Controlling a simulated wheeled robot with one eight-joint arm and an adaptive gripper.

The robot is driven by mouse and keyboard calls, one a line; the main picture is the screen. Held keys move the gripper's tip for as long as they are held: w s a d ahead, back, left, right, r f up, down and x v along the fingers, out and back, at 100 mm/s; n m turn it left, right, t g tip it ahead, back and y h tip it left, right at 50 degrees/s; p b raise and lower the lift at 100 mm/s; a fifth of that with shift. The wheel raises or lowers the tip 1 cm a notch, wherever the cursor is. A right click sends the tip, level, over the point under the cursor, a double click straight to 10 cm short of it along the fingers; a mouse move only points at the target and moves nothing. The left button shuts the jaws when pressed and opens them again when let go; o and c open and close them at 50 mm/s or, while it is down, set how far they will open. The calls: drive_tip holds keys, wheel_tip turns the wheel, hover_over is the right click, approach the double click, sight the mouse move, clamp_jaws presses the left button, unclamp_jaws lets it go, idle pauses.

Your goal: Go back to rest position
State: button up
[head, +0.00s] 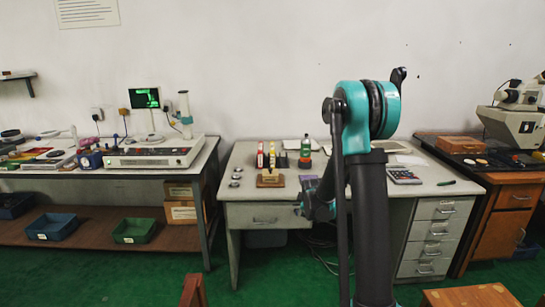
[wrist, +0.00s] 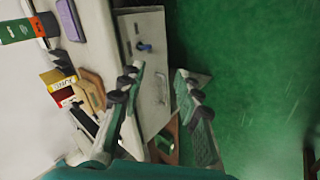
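My gripper shows in the wrist view (wrist: 161,72) with its two fingers spread apart and nothing between them. Beyond the fingers are the desk front and green floor. In the head view my teal and black arm is raised in front of the middle desk (head: 245,213), its elbow high and its lower end bent down to the left; the fingers are hard to make out there. Several small metal rings (head: 236,175) lie at the desk's left edge. A wooden stand (head: 270,181) is right of them; it also shows in the wrist view (wrist: 92,92).
Small upright boxes (head: 261,157) and a green-and-black item (head: 305,151) stand at the back of the desk. A calculator (head: 403,176) lies right of my arm. Benches flank the desk, and a wooden stool top (head: 472,296) is at front right.

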drive_tip(key=s+d+r+m+g, duration=0.1)
drive_tip(key=s+r+m, duration=0.25)
drive_tip(key=s, duration=0.65)
drive_tip(key=s+d+r+m+g, duration=0.15)
drive_tip(key=s+m, duration=0.25)
drive_tip(key=s, duration=0.6)
drive_tip(key=s+f+m, duration=0.1)
drive_tip(key=s+m, duration=0.2)
drive_tip(key=s, duration=0.6)
drive_tip(key=s+f+m+g, duration=0.1)
drive_tip(key=s+m, duration=0.3)
drive_tip(key=s, duration=0.6)
drive_tip(key=shift+d+f, duration=0.15)
drive_tip(key=shift+f, duration=0.25)
